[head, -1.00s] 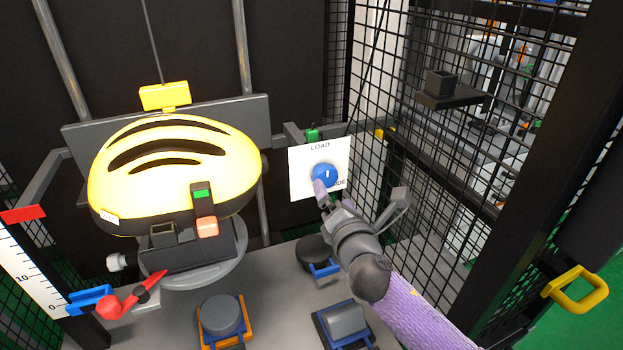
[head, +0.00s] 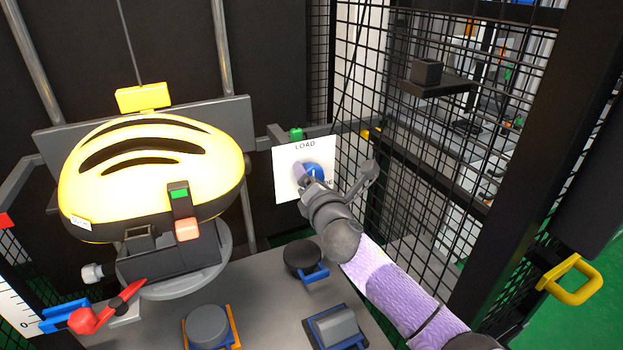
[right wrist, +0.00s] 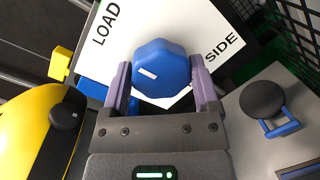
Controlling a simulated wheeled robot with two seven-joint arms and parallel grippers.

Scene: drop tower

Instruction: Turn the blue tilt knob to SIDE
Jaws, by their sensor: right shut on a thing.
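The blue tilt knob (right wrist: 161,72) is on a white plate (right wrist: 205,22) lettered LOAD and SIDE. In the right wrist view my right gripper (right wrist: 162,85) has one purple finger on each side of the knob, shut on it. The knob's white mark lies toward its left side there, on the LOAD side rather than at SIDE. In the head view the plate (head: 290,155) stands upright right of the helmet, and my right gripper (head: 305,178) partly covers the knob (head: 314,170) and the word SIDE. My left gripper is not in view.
A yellow helmet (head: 150,170) sits on a grey carriage to the left. A black mesh fence (head: 430,150) stands right of my arm. Round and half-round blocks (head: 208,325) stand on the grey base below. A yellow handle (head: 572,280) is at the far right.

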